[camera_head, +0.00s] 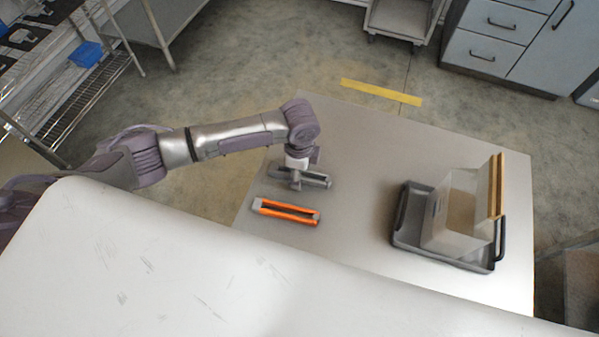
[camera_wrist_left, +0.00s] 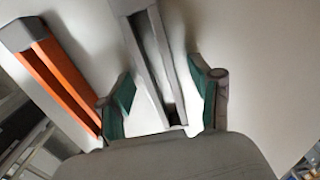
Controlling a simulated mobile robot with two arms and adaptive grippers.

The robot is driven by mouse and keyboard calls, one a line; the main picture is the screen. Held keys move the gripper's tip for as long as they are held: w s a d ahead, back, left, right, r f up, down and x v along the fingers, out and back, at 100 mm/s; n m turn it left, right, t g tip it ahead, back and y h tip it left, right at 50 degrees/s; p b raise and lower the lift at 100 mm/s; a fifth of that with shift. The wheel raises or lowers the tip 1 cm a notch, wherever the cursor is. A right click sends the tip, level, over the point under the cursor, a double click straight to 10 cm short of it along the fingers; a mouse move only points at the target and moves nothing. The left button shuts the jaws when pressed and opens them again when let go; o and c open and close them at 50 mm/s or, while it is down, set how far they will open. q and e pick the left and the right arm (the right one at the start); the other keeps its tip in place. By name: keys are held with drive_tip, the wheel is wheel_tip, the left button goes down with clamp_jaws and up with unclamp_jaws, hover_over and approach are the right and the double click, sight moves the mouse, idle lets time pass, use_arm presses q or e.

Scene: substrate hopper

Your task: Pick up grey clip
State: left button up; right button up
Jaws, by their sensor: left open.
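The grey clip (camera_head: 318,180) lies on the table, a long grey channel-shaped piece partly hidden under my left gripper (camera_head: 296,184) in the head view. In the left wrist view the grey clip (camera_wrist_left: 153,60) runs from the top edge down between the two green-padded fingers of my left gripper (camera_wrist_left: 165,100). The fingers are open, one on each side of the clip, with visible gaps. I cannot tell how far above the table they are. My right gripper is not in view.
An orange clip with grey ends (camera_head: 286,211) lies beside the grey one, nearer my body; it also shows in the left wrist view (camera_wrist_left: 62,75). A dark tray (camera_head: 404,232) holding a pale hopper box (camera_head: 458,212) stands at the table's right. The middle table (camera_head: 365,200) is clear.

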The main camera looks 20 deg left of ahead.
use_arm(q)
drive_tip(key=c, duration=1.2)
